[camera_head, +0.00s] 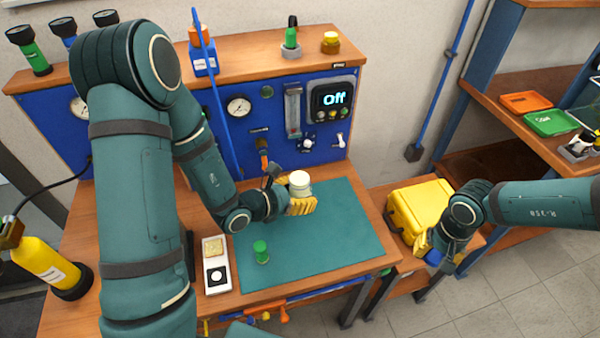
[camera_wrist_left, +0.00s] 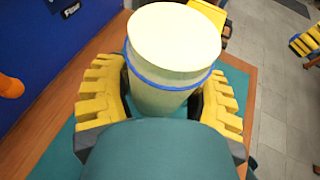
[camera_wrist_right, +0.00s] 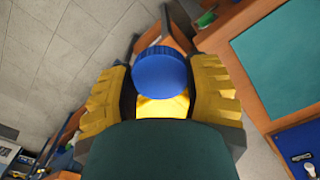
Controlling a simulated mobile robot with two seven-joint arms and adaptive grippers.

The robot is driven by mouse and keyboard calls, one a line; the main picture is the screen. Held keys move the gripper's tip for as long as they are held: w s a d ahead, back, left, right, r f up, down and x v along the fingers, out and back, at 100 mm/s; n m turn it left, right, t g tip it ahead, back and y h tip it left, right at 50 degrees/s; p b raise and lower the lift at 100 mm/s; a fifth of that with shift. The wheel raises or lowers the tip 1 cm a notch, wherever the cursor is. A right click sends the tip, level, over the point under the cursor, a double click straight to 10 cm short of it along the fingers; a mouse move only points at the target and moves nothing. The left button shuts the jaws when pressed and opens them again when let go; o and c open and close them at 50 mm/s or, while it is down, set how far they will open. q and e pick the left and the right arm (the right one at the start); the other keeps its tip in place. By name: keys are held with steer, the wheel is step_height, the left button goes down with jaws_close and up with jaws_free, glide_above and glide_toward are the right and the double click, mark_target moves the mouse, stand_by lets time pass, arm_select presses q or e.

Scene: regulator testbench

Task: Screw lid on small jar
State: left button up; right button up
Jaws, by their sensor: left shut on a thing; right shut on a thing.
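The small jar (camera_head: 299,183) is a pale cream cylinder with a thin blue ring near its top. My left gripper (camera_head: 301,205) is shut around it and holds it over the green mat, near the mat's back edge. In the left wrist view the jar (camera_wrist_left: 168,90) sits upright between the yellow fingers, its pale round top uncovered. My right gripper (camera_head: 437,250) is shut on a blue ribbed lid (camera_wrist_right: 160,72), beside the yellow case and right of the bench. In the head view only a bit of the lid (camera_head: 434,257) shows. Lid and jar are well apart.
The green mat (camera_head: 340,235) is mostly clear. A small green-topped container (camera_head: 261,251) stands on it, beside a white tray (camera_head: 217,283). The blue test panel (camera_head: 270,150) rises behind. A yellow case (camera_head: 418,208) stands on the lower surface at right.

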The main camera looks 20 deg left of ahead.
arm_select(q)
steer(key=d+m+g+h, duration=0.1)
steer(key=d+m+g, duration=0.1)
steer(key=d, duration=0.2)
steer(key=w+d+f+m+g+h, duration=0.1)
steer(key=d+m+g+h, duration=0.1)
steer(key=d, duration=0.2)
steer(key=w+d+m+g+h, duration=0.1)
steer(key=d+m+g+h, duration=0.1)
steer(key=d, duration=0.2)
steer(key=shift+f+m, duration=0.4)
steer(key=shift+s+a, duration=0.1)
arm_select(e)
steer(key=w+a+r+m, duration=0.3)
steer(key=a+r, duration=0.4)
steer(key=a, duration=0.4)
steer(key=w+a+r+m, duration=0.3)
steer(key=a+r, duration=0.5)
steer(key=a, duration=0.3)
steer(key=shift+w+r, duration=0.15)
steer(key=shift+w, duration=0.15)
steer(key=shift+f, duration=2)
steer(key=shift+a, duration=0.1)
